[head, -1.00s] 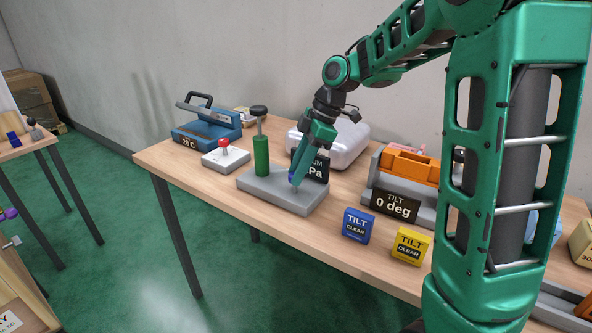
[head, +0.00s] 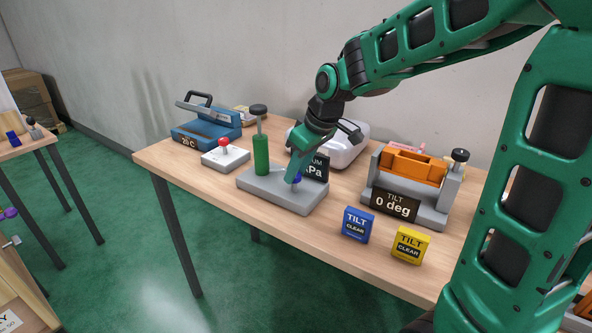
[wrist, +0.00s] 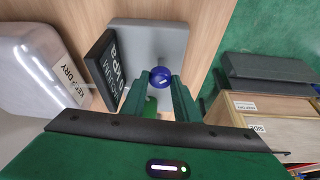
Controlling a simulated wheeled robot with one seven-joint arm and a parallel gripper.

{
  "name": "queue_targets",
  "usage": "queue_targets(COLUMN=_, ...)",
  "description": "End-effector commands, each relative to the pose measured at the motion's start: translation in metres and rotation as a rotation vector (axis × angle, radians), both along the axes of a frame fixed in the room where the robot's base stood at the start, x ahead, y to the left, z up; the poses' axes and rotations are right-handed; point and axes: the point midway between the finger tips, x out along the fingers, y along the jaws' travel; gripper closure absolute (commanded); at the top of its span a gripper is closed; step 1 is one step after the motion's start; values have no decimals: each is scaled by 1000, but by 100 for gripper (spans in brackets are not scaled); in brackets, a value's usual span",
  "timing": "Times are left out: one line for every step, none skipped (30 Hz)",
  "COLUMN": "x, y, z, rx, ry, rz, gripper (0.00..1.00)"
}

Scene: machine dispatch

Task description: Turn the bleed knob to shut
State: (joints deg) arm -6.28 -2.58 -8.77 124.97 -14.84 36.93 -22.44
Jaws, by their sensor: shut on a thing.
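The bleed knob is a small blue round knob (wrist: 160,76) with a white mark, on the grey base (wrist: 172,40) of the vacuum pump. In the head view the knob (head: 297,178) shows partly beside my fingers. My gripper (wrist: 162,84) is shut on the knob, with one finger on each side of it. In the head view my gripper (head: 293,175) comes down from the upper right onto the grey base (head: 275,196). The green pump cylinder (head: 261,156) with a black-topped plunger stands left of it. The black display (head: 316,167) is partly hidden by my gripper.
A blue heat sealer (head: 208,130) and a red-knobbed joystick box (head: 225,155) stand to the left. A white case (head: 345,150) lies behind. An orange tilt fixture (head: 412,170) stands right, with blue (head: 356,226) and yellow (head: 410,246) blocks in front.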

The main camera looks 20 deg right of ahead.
Motion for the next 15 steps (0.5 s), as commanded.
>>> queue_targets(x=2, y=0, z=3, rx=0, ry=-11, rz=-44, gripper=95)
queue_targets(x=2, y=0, z=3, rx=0, ry=-11, rz=-73, gripper=95)
queue_targets(x=2, y=0, z=3, rx=0, ry=-11, rz=-112, gripper=95)
queue_targets(x=2, y=1, z=3, rx=1, ry=-11, rz=-140, gripper=95)
queue_targets(x=2, y=1, z=3, rx=0, ry=-11, rz=-168, gripper=95)
queue_targets(x=2, y=1, z=3, rx=0, ry=-12, rz=-206, gripper=95)
queue_targets(x=2, y=2, z=3, rx=0, ry=-11, rz=-233, gripper=95)
queue_targets(x=2, y=2, z=3, rx=0, ry=-11, rz=-261, gripper=95)
queue_targets(x=2, y=2, z=3, rx=0, ry=-11, rz=-296, gripper=95)
queue_targets(x=2, y=3, z=3, rx=1, ry=-11, rz=-323, gripper=95)
queue_targets(x=2, y=2, z=3, rx=0, ry=-11, rz=-352, gripper=95)
queue_targets(x=2, y=3, z=3, rx=2, ry=-12, rz=-385, gripper=95)
queue_targets(x=2, y=3, z=3, rx=1, ry=-12, rz=-411, gripper=95)
queue_targets(x=2, y=3, z=3, rx=1, ry=-12, rz=-434, gripper=95)
queue_targets(x=2, y=3, z=3, rx=2, ry=-11, rz=-465, gripper=95)
